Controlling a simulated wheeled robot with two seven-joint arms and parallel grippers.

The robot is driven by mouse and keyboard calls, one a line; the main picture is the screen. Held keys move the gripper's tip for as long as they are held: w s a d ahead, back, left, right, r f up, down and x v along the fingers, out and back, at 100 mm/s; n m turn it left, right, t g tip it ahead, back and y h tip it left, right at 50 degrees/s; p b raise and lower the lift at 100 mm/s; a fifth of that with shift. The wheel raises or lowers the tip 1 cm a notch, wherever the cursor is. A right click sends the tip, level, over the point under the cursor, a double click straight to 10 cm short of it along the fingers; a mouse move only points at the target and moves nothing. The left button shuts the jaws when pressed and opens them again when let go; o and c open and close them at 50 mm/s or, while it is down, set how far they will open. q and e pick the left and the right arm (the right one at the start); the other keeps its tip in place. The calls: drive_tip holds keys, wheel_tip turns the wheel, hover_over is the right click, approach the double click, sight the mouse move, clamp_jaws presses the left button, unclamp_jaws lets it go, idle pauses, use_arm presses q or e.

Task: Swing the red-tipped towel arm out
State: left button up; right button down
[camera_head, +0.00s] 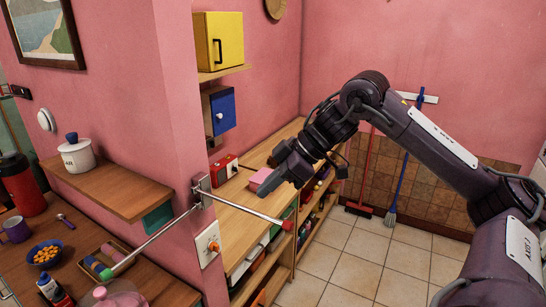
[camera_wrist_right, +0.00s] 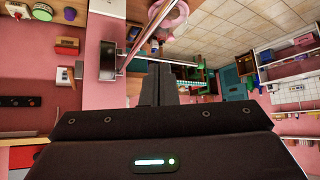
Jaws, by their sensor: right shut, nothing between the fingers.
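A wall bracket (camera_head: 203,188) on the pink pillar carries two thin metal towel arms. The red-tipped towel arm (camera_head: 245,208) reaches right, over the wooden counter, and ends in a red tip (camera_head: 287,225). The green-tipped arm (camera_head: 150,240) points down-left to a green tip (camera_head: 105,273). My right gripper (camera_head: 264,190) is shut and empty; in the picture it is just above the red-tipped arm, and I see no clear contact. In the right wrist view its closed fingers (camera_wrist_right: 157,84) show beside the bracket (camera_wrist_right: 107,60) and the rods. My left gripper is not in view.
A light switch plate (camera_head: 208,244) is below the bracket. A wooden shelf (camera_head: 110,190) with a white pot (camera_head: 78,156) is at left. A yellow cabinet (camera_head: 219,41) and a blue box (camera_head: 219,109) hang above.

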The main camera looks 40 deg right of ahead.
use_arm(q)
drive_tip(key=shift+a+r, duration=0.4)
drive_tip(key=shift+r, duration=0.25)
use_arm(e)
drive_tip(key=shift+w+d+r, duration=0.15)
drive_tip(key=shift+d+r, duration=0.25)
drive_tip(key=shift+r, duration=0.25)
drive_tip(key=shift+w+d+r, duration=0.15)
drive_tip(key=shift+d+r, duration=0.2)
drive_tip(key=shift+r, duration=0.25)
drive_tip(key=shift+a, duration=0.1)
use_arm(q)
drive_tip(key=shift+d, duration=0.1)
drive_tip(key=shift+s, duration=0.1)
